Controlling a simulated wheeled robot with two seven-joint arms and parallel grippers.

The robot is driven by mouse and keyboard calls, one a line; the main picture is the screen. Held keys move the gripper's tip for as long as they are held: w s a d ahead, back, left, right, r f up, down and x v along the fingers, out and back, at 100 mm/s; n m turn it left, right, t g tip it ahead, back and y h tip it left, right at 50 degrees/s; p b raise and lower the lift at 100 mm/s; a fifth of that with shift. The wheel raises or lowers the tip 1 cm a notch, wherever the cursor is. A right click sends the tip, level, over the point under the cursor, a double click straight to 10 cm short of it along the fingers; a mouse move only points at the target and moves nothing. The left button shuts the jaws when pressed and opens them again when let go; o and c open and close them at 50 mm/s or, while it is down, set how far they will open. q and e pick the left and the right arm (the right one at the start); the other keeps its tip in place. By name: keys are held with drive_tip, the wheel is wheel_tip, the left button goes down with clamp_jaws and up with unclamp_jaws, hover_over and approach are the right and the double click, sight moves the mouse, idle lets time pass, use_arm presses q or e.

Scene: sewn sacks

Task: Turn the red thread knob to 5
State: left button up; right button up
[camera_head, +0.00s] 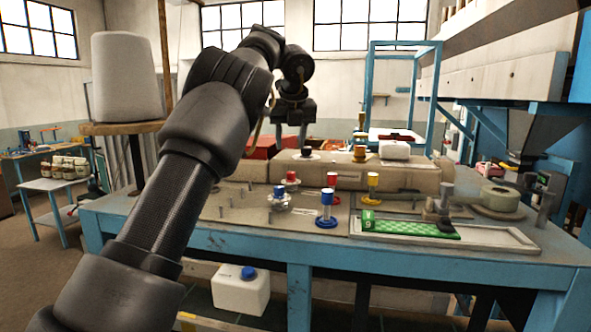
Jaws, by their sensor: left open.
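A metal knob with a red top (291,181) stands on the back of the blue table's metal plate. Its setting is too small to read. A similar knob with a blue top (279,199) stands just in front of it. My left arm reaches in from the lower left, and my left gripper (292,128) is open and points down. In the picture it hangs above the red-topped knob, apart from it, with nothing seen between its fingers. My right gripper is out of view.
A red spool (332,187), a blue spool (326,210) and a yellow spool (372,186) stand right of the knobs. A green patterned piece (410,227) lies in a pale tray (500,241). A long beige machine body (400,178) runs behind them.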

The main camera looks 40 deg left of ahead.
use_arm(q)
hover_over(292, 173)
drive_tip(key=s+d, duration=0.1)
drive_tip(key=d, duration=0.1)
wheel_tip(292, 173, down, 4)
drive_tip(key=x, duration=0.5)
drive_tip(key=shift+s+a, duration=0.25)
drive_tip(key=shift+s, duration=0.05)
drive_tip(key=shift+w+f, duration=0.15)
drive_tip(key=shift+f, duration=0.05)
drive_tip(key=shift+d, duration=0.1)
clamp_jaws()
